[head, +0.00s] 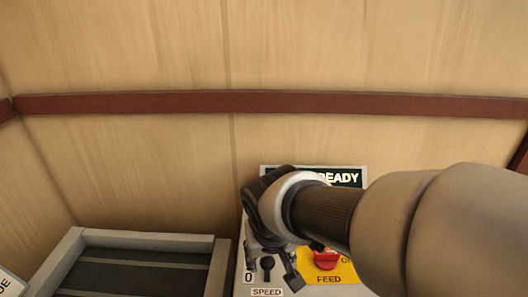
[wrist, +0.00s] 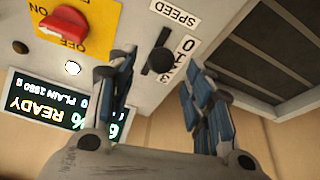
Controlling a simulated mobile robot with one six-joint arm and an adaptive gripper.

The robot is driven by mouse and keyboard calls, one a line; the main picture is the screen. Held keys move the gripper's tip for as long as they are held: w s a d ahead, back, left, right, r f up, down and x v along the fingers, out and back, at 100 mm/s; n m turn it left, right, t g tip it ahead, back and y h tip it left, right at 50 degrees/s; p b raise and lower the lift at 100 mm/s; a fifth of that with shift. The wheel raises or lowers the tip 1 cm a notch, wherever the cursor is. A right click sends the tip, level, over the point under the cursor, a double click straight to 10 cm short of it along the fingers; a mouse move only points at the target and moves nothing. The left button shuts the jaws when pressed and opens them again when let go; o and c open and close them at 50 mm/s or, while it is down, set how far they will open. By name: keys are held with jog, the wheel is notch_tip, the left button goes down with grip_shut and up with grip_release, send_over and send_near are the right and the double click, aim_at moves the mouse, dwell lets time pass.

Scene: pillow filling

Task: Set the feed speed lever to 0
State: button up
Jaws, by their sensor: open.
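The feed speed lever is a short black lever with a round knob (wrist: 160,61) on the grey control panel, beside a white number strip (wrist: 176,68) and above the SPEED label in the head view. The strip's 0 is at the SPEED end. The knob appears along the strip away from the 0; its exact number is unclear. In the head view the lever (head: 267,264) shows just below my gripper (head: 272,232), which hides the strip's upper part. In the wrist view my gripper (wrist: 162,92) is open, its two fingers on either side of the lever, apart from it.
A red FEED knob (head: 325,260) on a yellow plate sits right of the lever, close to my arm. A lit READY display (head: 344,178) tops the panel. A grey-framed dark tray or grille (head: 140,240) lies to the left. A wooden wall stands behind.

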jog(key=v, duration=0.4)
jog(key=shift+s+r, duration=0.1)
jog(key=shift+r, duration=0.1)
jog(key=s+d+m, duration=0.1)
jog(key=s+d, duration=1.1)
jog(key=s, duration=0.1)
jog(key=shift+s+d+r+m+t, duration=0.2)
jog(key=shift+r+m+t, duration=0.1)
jog(key=shift+m, duration=0.1)
dwell(1.3)
